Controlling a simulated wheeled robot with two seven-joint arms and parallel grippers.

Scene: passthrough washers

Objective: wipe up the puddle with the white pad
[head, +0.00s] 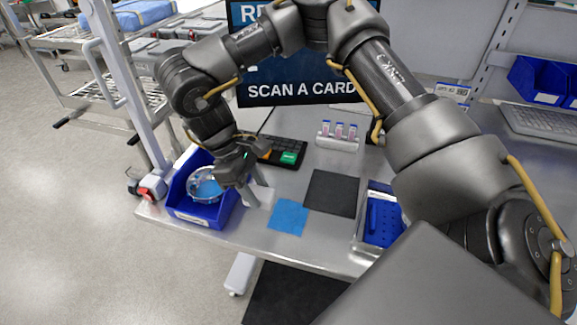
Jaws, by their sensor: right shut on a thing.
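My right gripper (250,196) reaches across the table from the right and points down beside the blue bin. It is shut on the white pad (265,195), which shows partly behind and beside its fingers, low at the table top. I cannot tell whether the pad touches the table. I cannot clearly make out a puddle. A flat bright blue square (288,216) lies just right of and nearer than the pad; it looks more like a cloth than liquid. My left gripper is not in view.
A blue bin (203,213) holding a round clear dish (205,187) stands left of the gripper. A dark mat (331,193) and a tray with blue items (383,220) lie right.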

